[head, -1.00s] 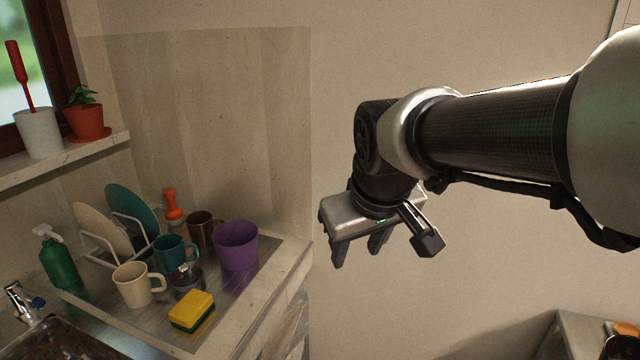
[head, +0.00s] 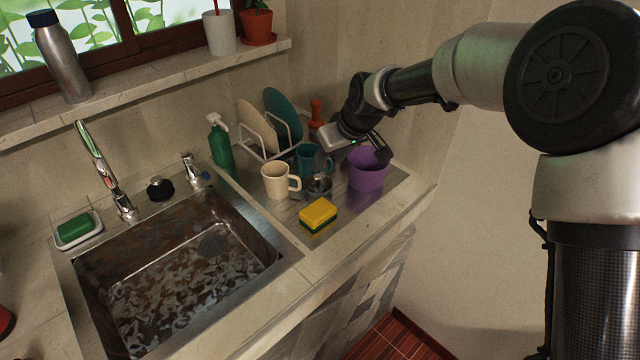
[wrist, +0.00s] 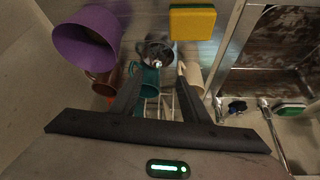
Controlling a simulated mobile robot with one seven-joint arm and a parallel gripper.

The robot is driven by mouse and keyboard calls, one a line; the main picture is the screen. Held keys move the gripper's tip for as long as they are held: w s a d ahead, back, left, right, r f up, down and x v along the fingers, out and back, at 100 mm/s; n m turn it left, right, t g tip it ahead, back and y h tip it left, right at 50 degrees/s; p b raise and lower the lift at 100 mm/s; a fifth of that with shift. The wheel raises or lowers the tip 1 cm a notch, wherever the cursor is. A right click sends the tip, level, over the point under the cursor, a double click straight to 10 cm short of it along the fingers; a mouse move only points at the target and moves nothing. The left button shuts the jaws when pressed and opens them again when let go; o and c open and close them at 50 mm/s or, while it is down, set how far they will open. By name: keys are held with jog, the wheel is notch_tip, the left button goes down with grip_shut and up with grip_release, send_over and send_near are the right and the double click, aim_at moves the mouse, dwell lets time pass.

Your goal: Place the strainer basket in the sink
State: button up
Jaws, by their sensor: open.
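The strainer basket (head: 318,185) is a small, dark metallic cup with a knob on top. It stands on the drainboard between the cream mug and the purple cup, behind the sponge. In the wrist view the strainer basket (wrist: 157,48) shows just beyond the fingertips, near the middle. My gripper (wrist: 160,78) is open and empty, above the teal mug; the head view shows it above the back of the drainboard, its fingers partly hidden. The metal sink (head: 190,262) is left of the drainboard, its basin wet-looking, with a round dark patch on its floor.
Close around the basket are a cream mug (head: 276,181), a teal mug (head: 309,160), a purple cup (head: 367,170) and a yellow-green sponge (head: 318,214). A plate rack (head: 262,140) and green spray bottle (head: 220,145) stand behind. A faucet (head: 105,170) rises behind the sink.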

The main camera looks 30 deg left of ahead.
send_near(318, 176)
jog(key=s+x, duration=0.1)
jog(key=x, duration=0.2)
jog(key=shift+w+x, duration=0.2)
jog(key=shift+x, duration=0.75)
jog(key=shift+w+x, duration=0.2)
jog(key=shift+x, duration=0.7)
jog(key=shift+w+x, duration=0.15)
jog(key=shift+x, duration=0.8)
jog(key=shift+d+r, duration=0.1)
jog(key=shift+r, duration=0.05)
jog(key=shift+c, duration=0.2)
grip_shut()
